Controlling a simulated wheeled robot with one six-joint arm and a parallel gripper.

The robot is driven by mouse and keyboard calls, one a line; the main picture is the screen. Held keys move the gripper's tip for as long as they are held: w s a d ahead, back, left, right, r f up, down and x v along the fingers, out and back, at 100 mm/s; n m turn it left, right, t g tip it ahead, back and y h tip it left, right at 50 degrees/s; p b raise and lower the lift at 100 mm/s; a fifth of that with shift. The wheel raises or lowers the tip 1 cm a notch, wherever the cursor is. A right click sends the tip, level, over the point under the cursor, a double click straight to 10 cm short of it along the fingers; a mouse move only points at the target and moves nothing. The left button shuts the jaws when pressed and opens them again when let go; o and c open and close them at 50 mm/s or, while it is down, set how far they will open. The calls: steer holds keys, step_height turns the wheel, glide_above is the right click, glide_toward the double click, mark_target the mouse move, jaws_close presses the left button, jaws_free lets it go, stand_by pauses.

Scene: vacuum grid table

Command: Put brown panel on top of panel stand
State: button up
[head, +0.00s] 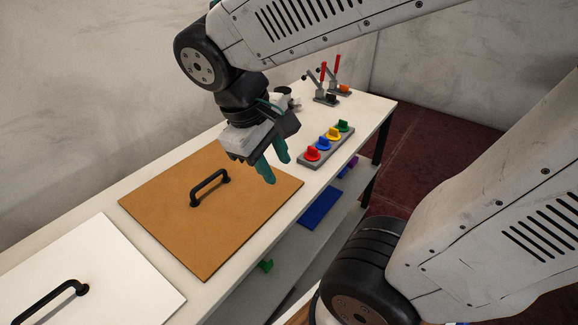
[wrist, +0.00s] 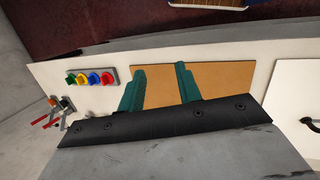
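The brown panel (head: 245,200) is a flat square board with a black bar handle (head: 209,187) on top. It lies flat on the white table in the head view. In the wrist view, part of the brown panel (wrist: 222,76) shows behind the fingers, and its handle is hidden. My gripper (head: 273,167) has two teal fingers, apart, with nothing between them. It hangs over the panel's far right side, to the right of the handle. The fingers also show in the wrist view (wrist: 160,85). I cannot make out a distinct panel stand in either view.
A white panel (head: 100,275) with a black handle lies at the front left. A strip of colored knobs (head: 328,146) and red-handled clamps (head: 330,85) stand toward the far right end. A lower shelf holds a blue piece (head: 320,208) and a green piece (head: 266,265).

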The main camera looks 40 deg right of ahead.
steer(key=shift+s+a+r+m+t+y, duration=0.2)
steer(key=shift+s+r+m+t+y, duration=0.3)
steer(key=shift+s, duration=0.35)
steer(key=shift+s+a+r+m+t+y, duration=0.15)
steer(key=shift+s+m+t+y, duration=0.15)
steer(key=shift+s+m+y, duration=0.35)
steer(key=shift+s+a+r+m+t+y, duration=0.2)
steer(key=shift+s+r+m+t+y, duration=0.3)
steer(key=shift+s, duration=0.5)
steer(key=shift+f, duration=0.15)
